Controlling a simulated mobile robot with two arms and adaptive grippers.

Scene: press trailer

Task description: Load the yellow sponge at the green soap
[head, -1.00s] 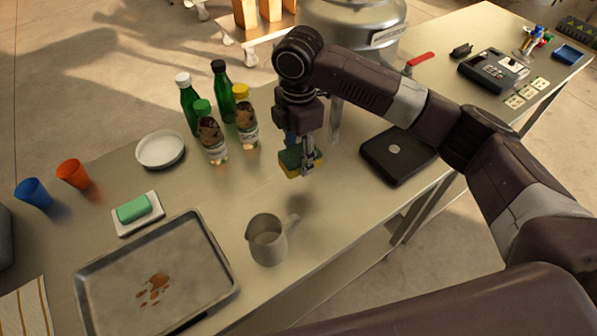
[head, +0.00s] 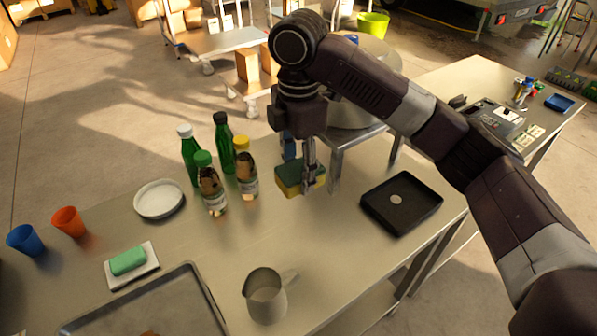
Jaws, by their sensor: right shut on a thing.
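My right gripper (head: 309,178) is shut on the yellow sponge (head: 290,182), which has a dark green layer on top. It holds the sponge above the table, right of the bottles. The green soap (head: 128,261) lies on a white rectangular dish (head: 145,271) at the left of the table, well away from the sponge. My left gripper is not in view.
Two green bottles (head: 188,153) and two label-wrapped bottles (head: 211,190) stand beside a white round dish (head: 159,199). A metal pitcher (head: 265,295), a baking tray (head: 190,290), a black tray (head: 402,203), a red cup (head: 69,221) and a blue cup (head: 25,240) are around. The table middle is clear.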

